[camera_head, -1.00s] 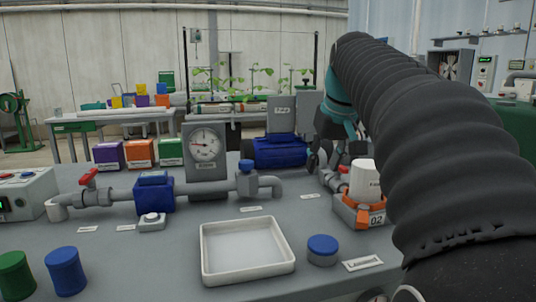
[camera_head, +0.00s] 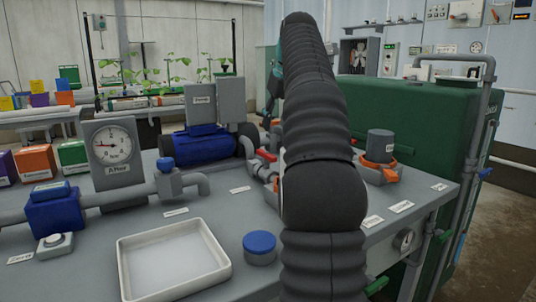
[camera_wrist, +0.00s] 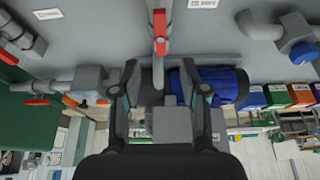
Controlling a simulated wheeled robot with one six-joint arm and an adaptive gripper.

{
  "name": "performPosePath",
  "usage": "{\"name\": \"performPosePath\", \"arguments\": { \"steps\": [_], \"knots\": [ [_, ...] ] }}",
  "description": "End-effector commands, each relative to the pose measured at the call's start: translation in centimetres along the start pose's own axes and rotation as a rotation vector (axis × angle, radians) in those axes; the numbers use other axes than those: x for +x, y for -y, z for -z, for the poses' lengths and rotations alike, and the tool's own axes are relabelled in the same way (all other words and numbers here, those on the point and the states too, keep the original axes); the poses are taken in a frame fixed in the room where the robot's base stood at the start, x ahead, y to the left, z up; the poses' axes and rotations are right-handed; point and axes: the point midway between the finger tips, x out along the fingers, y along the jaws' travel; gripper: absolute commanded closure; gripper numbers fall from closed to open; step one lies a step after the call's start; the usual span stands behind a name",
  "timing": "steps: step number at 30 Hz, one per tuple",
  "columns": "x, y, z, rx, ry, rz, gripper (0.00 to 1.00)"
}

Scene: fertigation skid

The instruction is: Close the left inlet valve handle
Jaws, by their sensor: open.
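In the wrist view a red valve handle (camera_wrist: 161,33) lies lengthwise along a grey pipe, ahead of my gripper (camera_wrist: 160,76) and roughly centred between its fingers. The fingers are spread apart, and the handle is not gripped. A red handle (camera_head: 266,155) shows in the head view just left of my arm, partly hidden by it. I cannot tell for sure which valve is the left inlet. Another red handle (camera_wrist: 36,102) is at the left of the wrist view.
A blue pump (camera_head: 203,145) and pressure gauge (camera_head: 114,150) stand behind the pipework. A white tray (camera_head: 172,262) and blue-capped jar (camera_head: 260,248) are on the bench front. A dark cup (camera_head: 380,145) in an orange holder is right of my arm. A green tank (camera_head: 410,125) stands behind.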

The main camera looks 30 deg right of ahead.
Motion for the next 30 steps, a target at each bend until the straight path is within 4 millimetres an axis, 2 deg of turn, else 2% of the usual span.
{"name": "performPosePath", "arguments": {
  "steps": [1,6,15,21,29,30],
  "knots": [
    [1.4,0.0,-0.2,0.000,0.001,0.001,0.56],
    [4.6,0.1,-0.2,0.000,0.001,0.000,0.56],
    [8.7,0.0,-0.1,0.000,0.000,-0.001,0.56],
    [9.6,0.0,0.0,0.000,-0.001,-0.001,0.56],
    [9.7,0.0,0.0,0.000,-0.001,-0.001,0.56],
    [9.7,0.0,0.0,0.000,-0.001,-0.001,0.64]
  ]
}}
